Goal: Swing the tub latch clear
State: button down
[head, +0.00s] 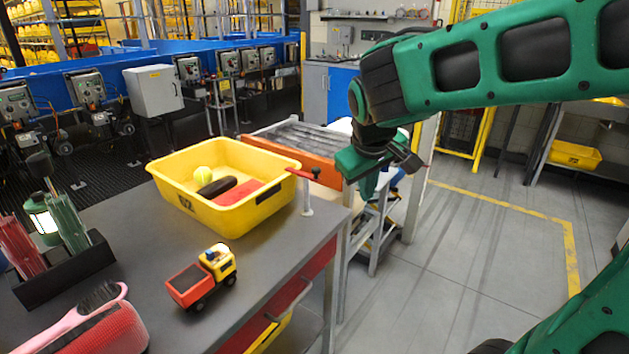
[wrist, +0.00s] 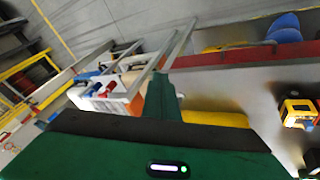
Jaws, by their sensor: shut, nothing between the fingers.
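The yellow tub (head: 240,222) stands on the grey table and holds a yellow-green ball (head: 203,175), a dark long item (head: 217,187) and a red item (head: 238,192). The latch (head: 303,174) is a thin red bar on top of a short white post (head: 307,200) beside the tub's right end. Its left end reaches over the tub's rim. My gripper (head: 370,184) is shut and empty, to the right of the latch, apart from it and beyond the table edge. In the wrist view its green finger (wrist: 161,95) points up; the latch cannot be made out there.
A toy truck (head: 203,277) sits on the table in front of the tub; it also shows in the wrist view (wrist: 298,112). A pink-handled brush (head: 101,296) and a dark holder (head: 66,271) are at left. An orange-sided roller conveyor (head: 290,153) lies behind the tub. Right floor is clear.

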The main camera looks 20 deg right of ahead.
jog(key=w+a+r+n+t, duration=0.2)
jog(key=w+a, duration=0.5)
jog(key=a, duration=0.5)
jog(key=shift+r+n+t+y, duration=0.35)
jog(key=shift+r+n, duration=0.35)
jog(key=shift+n, duration=0.3)
jog(key=shift+d, duration=0.1)
jog(key=w+d+f, duration=0.5)
jog(key=w+f, duration=0.3)
jog(key=shift+w, duration=0.1)
